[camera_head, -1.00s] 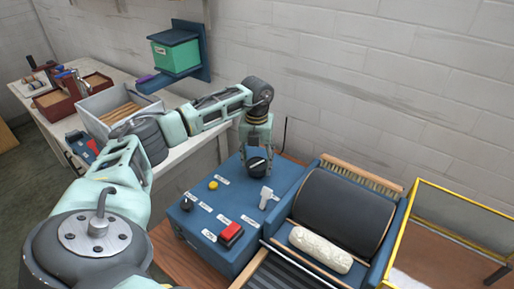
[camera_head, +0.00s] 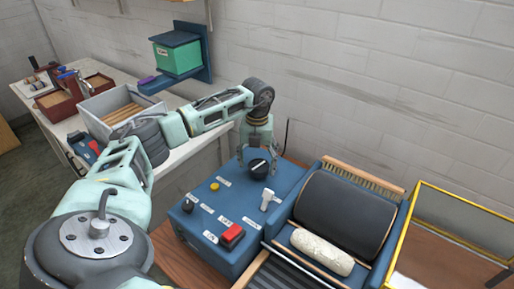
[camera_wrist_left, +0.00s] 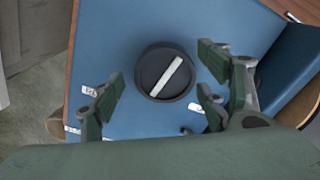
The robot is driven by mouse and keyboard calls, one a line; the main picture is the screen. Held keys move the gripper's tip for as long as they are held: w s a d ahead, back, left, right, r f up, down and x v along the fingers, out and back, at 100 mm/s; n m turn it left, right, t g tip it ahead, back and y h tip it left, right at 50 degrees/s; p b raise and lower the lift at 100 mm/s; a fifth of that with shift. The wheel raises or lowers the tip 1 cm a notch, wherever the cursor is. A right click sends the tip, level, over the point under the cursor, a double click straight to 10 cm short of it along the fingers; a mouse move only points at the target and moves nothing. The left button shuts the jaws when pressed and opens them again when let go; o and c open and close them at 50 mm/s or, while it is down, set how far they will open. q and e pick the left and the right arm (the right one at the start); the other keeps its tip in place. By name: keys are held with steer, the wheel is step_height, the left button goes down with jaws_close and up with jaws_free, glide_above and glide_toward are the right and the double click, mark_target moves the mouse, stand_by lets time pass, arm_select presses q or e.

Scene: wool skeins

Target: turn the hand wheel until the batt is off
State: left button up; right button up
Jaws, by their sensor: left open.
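A dark round knob with a pale bar across it (camera_head: 259,168) sits on top of the blue control box (camera_head: 210,238). It also shows in the left wrist view (camera_wrist_left: 153,90), its bar lying slantwise. My left gripper (camera_head: 261,154) is open above the knob. In the left wrist view its fingers (camera_wrist_left: 162,83) stand on either side of the knob, apart from it. A cream fluffy roll, seemingly the batt (camera_head: 322,252), lies in front of the large dark drum (camera_head: 343,212). I cannot tell whether the knob is the hand wheel. My right gripper is out of view.
The box also carries a pale lever (camera_head: 267,199), a red switch (camera_head: 232,235), a yellow button (camera_head: 214,186) and a small black knob (camera_head: 187,206). A yellow-framed case (camera_head: 455,235) stands at the right. A grey crate (camera_head: 104,102) is on the pale bench behind my arm.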

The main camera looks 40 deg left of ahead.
mark_target(257, 165)
arm_select(q)
steer(key=shift+r, duration=0.1)
step_height(257, 165, up, 12)
stand_by(0.4)
